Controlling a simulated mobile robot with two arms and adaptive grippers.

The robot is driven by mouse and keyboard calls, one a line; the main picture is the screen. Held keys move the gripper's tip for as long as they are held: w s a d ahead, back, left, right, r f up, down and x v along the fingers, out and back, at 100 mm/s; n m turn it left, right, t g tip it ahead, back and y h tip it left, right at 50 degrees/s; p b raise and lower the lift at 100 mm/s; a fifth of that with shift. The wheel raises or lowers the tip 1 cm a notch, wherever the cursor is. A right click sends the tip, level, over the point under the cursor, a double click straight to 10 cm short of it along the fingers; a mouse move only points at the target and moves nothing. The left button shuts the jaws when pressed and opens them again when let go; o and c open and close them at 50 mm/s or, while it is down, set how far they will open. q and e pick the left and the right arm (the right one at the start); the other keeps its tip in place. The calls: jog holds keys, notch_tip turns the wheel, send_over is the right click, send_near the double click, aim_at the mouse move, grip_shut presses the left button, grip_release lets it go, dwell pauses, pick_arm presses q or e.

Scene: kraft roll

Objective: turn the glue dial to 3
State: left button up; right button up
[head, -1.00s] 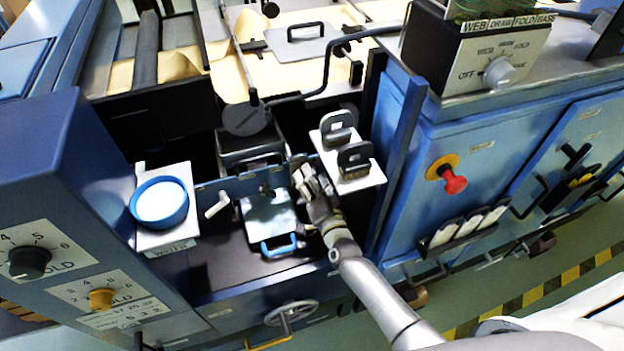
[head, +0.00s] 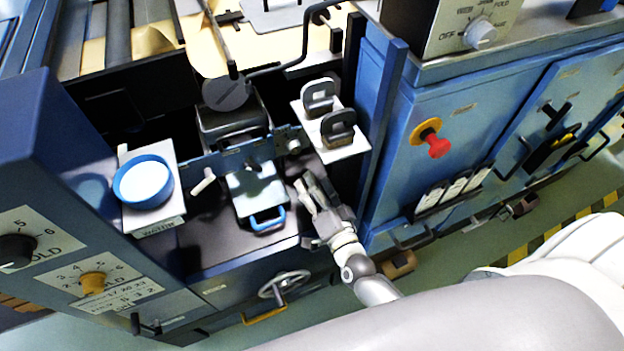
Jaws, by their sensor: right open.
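On the blue cabinet at the left are two numbered dials. One has a yellow knob (head: 92,283) on a white scale plate, with figures from about 2 to 6 around it. The other has a black knob (head: 16,251) near the left edge, with 5 and 6 visible on its plate. The wording is too blurred or cut off to tell which is the glue dial, and the exact settings are unclear. My right gripper (head: 309,191) is open and empty, right of the blue-handled tray and well away from both knobs. My left gripper is out of view.
A blue-rimmed pot (head: 143,182) sits on a ledge beside the cabinet. A tray with a blue handle (head: 268,221) is in the middle. A handwheel (head: 285,284) projects at the front. A red stop button (head: 438,147) and a selector knob (head: 480,34) are at right.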

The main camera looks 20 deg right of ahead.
dwell(0.5)
jog(key=s+a+f+n+g+y, duration=0.1)
jog(key=s+a+n+g+y, duration=0.4)
jog(key=n, duration=0.3)
jog(key=s+d+r+n+g+h, duration=0.1)
jog(key=s+d+n+g+h, duration=0.15)
jog(key=s+d+g, duration=0.4)
jog(key=s+d+r+n+g+h, duration=0.1)
jog(key=s+g+h, duration=0.2)
jog(key=s, duration=0.6)
notch_tip(320, 180, down, 26)
jog(key=s+g, duration=0.1)
jog(key=s, duration=0.1)
jog(key=s+d+f, duration=0.1)
jog(key=s+f, duration=0.7)
jog(key=s+d+f+g, duration=0.1)
jog(key=s+d+f, duration=0.1)
jog(key=s+f, duration=0.7)
jog(key=shift+d, duration=0.25)
